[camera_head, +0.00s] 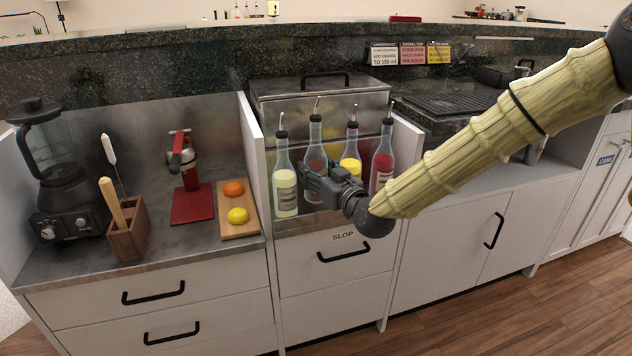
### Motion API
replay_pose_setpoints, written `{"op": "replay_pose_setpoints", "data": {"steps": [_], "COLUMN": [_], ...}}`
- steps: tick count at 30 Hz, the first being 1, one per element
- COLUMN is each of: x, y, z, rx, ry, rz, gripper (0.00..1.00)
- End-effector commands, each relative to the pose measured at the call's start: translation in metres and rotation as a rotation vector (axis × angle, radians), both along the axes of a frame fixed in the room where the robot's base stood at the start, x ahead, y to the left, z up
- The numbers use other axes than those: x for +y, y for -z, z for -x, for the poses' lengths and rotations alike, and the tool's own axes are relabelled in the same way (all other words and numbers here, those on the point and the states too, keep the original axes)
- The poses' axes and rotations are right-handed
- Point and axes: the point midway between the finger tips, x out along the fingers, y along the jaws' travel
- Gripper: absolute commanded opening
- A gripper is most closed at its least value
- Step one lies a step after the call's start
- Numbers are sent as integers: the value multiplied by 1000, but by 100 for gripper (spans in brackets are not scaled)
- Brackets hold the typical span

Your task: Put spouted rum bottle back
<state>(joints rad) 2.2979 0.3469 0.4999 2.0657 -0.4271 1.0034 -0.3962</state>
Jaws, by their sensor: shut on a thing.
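Several spouted bottles stand in a row in the bay above the drawer marked SLOP. The second from the left, a clear bottle with reddish-brown contents (315,151), fits the spouted rum bottle, though its label cannot be read. My gripper (313,177) is shut on its body from the front right. The bottle looks upright; my gripper hides its lower part, so I cannot tell if its base touches the shelf. A pale yellow-green bottle (285,186) stands close on its left. A yellow bottle (350,155) and a red bottle (382,161) are on its right.
A steel bin with a lid (322,98) is behind the bottles. White partitions (251,165) flank the bay. On the left counter are a blender (62,180), a wooden holder (127,230), a red juicer (186,163) and a fruit board (238,213).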

Motion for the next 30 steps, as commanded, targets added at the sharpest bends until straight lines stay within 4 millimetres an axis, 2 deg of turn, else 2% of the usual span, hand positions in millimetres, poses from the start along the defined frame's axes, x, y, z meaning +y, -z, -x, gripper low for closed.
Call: {"op": "replay_pose_setpoints", "data": {"steps": [1,4,17,18,19,30], "x": [-1,-1,-1,-1,-1,-1], "y": [11,21,25,25,25,22], "z": [0,0,0,0,0,0], "rx": [0,-1,-2,-1,-1,-1], "ry": [1,1,1,1,1,1], "rz": [-2,-2,0,0,0,0], "gripper": [11,11,11,57,61,61]}}
